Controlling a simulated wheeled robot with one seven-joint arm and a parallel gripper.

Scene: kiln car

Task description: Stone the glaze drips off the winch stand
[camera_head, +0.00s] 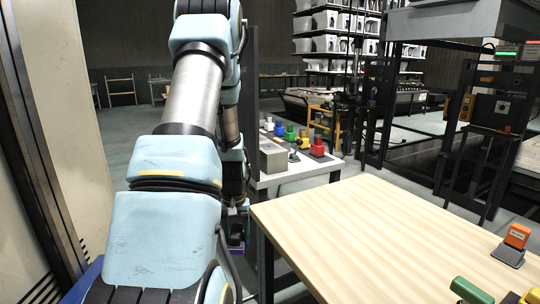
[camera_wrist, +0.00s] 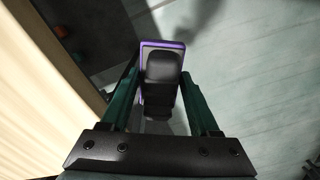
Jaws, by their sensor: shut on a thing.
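My gripper (camera_wrist: 160,78) is shut on a block tool with a black grip (camera_wrist: 163,68) and a purple-edged base (camera_wrist: 177,44). The two green fingers stand either side of the grip. The tool hangs over the floor, beside the wooden table's edge. In the head view, a purple bit of the tool (camera_head: 236,249) shows low beside my arm, left of the table. A dark steel stand (camera_head: 484,160) with control boxes is at the right; I cannot tell whether it is the winch stand. No glaze drips can be made out.
The wooden table (camera_head: 350,225) is mostly bare. An orange-topped block tool (camera_head: 515,240) and a green-handled one (camera_head: 470,290) are at its right. Behind, a white table (camera_head: 290,177) holds a grey box (camera_head: 273,156) and several coloured blocks. Open floor (camera_wrist: 260,90) lies beneath my gripper.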

